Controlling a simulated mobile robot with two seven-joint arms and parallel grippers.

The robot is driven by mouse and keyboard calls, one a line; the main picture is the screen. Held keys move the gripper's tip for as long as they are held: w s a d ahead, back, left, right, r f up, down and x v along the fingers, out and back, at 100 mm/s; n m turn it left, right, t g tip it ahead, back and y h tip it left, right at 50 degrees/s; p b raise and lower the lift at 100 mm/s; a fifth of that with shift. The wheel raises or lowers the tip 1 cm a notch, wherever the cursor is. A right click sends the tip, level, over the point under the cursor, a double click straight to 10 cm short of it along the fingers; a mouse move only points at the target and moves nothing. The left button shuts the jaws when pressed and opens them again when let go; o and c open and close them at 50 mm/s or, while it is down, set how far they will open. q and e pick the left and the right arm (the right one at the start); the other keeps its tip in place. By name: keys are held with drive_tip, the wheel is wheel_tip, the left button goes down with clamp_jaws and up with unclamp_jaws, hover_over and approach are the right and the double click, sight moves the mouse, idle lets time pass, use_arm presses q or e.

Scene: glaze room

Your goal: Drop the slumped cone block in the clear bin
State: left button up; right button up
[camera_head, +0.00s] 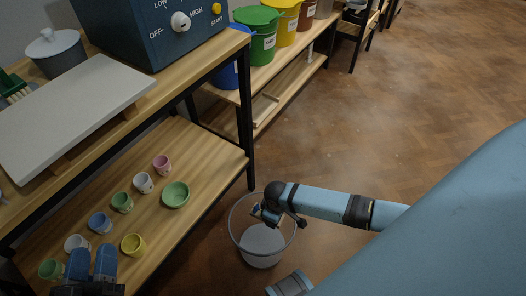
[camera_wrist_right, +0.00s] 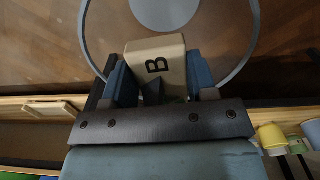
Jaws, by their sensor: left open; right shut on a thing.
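The cone block (camera_wrist_right: 158,58) is a beige block with a black letter B on its face. My right gripper (camera_wrist_right: 159,78) is shut on it, with one blue finger at each side. In the head view my right gripper (camera_head: 267,212) is over the clear bin (camera_head: 243,246), which stands on the floor beside the shelf. The bin's round rim (camera_wrist_right: 84,32) shows around and beyond the block in the wrist view. The block is small and mostly hidden in the head view. My left gripper (camera_head: 92,264) is open at the lower left, near the small cups.
The wooden shelf (camera_head: 205,178) holds several small cups and a green bowl (camera_head: 176,194). A pale board (camera_head: 70,112), a lidded grey pot (camera_head: 57,54) and a blue kiln box (camera_head: 150,35) are above. Coloured buckets (camera_head: 262,40) stand behind. The floor at right is clear.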

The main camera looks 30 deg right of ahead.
wheel_tip(320, 180, down, 3)
drive_tip(key=b, duration=0.3)
drive_tip(key=shift+f, duration=0.2)
use_arm(q)
drive_tip(key=shift+m+g+h, duration=0.4)
drive_tip(key=shift+g, duration=0.5)
drive_tip(key=f+b, duration=0.1)
drive_tip(key=f, duration=0.1)
drive_tip(key=d+f+b, duration=0.1)
drive_tip(key=f+b, duration=0.1)
drive_tip(key=f, duration=0.1)
drive_tip(key=shift+d, duration=0.2)
use_arm(e)
wheel_tip(320, 180, down, 2)
drive_tip(key=shift+f, duration=0.25)
drive_tip(key=o, duration=1)
drive_tip(key=shift+o, duration=0.2)
